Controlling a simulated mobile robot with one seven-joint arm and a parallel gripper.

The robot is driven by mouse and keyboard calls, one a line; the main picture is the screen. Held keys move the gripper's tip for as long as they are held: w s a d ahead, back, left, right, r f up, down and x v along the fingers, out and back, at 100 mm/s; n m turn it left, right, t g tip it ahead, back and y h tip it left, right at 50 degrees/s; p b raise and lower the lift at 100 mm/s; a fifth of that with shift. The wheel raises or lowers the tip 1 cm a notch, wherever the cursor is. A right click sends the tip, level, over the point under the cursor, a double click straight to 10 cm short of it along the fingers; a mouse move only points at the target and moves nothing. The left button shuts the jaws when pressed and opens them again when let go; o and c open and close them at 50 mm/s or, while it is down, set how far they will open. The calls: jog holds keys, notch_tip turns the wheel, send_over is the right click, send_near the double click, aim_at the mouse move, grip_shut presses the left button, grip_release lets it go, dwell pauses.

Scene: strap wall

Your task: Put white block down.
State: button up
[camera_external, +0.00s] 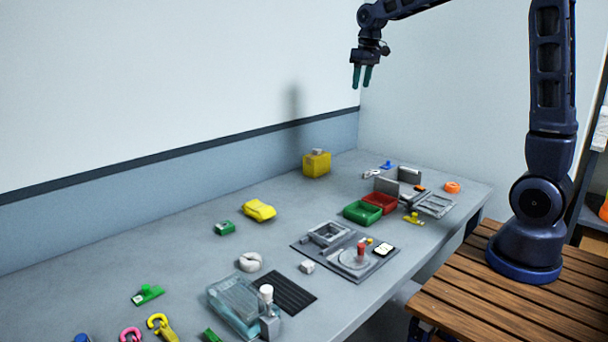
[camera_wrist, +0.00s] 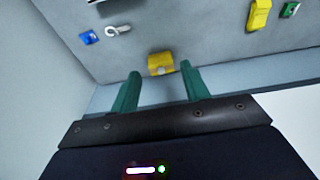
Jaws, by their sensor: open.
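A small white block (camera_external: 307,266) sits on the table just left of the grey fixture board. A second small pale block (camera_external: 317,152) rests on top of the yellow box (camera_external: 316,165) near the back wall. My gripper (camera_external: 361,84) is high above the back of the table, fingers pointing down, open and empty. In the wrist view my gripper (camera_wrist: 160,70) shows its two green fingers apart, with the yellow box (camera_wrist: 156,58) far below between them. A pale patch (camera_wrist: 160,71) shows on the box there.
A green tray (camera_external: 347,212) and a red tray (camera_external: 394,206) stand right of the middle. The fixture board (camera_external: 300,249) and a clear box (camera_external: 230,312) are nearer the front. Bare table surrounds the yellow box.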

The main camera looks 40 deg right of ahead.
jog(key=s+a+r+t, duration=0.1)
jog(key=s+a+r, duration=0.1)
jog(key=s, duration=1.8)
jog(key=s+f, duration=0.3)
jog(key=s, duration=0.5)
jog(key=s+f+t, duration=0.1)
jog(key=s+f, duration=0.2)
jog(key=s, duration=0.5)
jog(key=shift+s+a+f+t, duration=0.2)
jog(key=shift+s+a+t, duration=0.1)
jog(key=shift+a, duration=0.05)
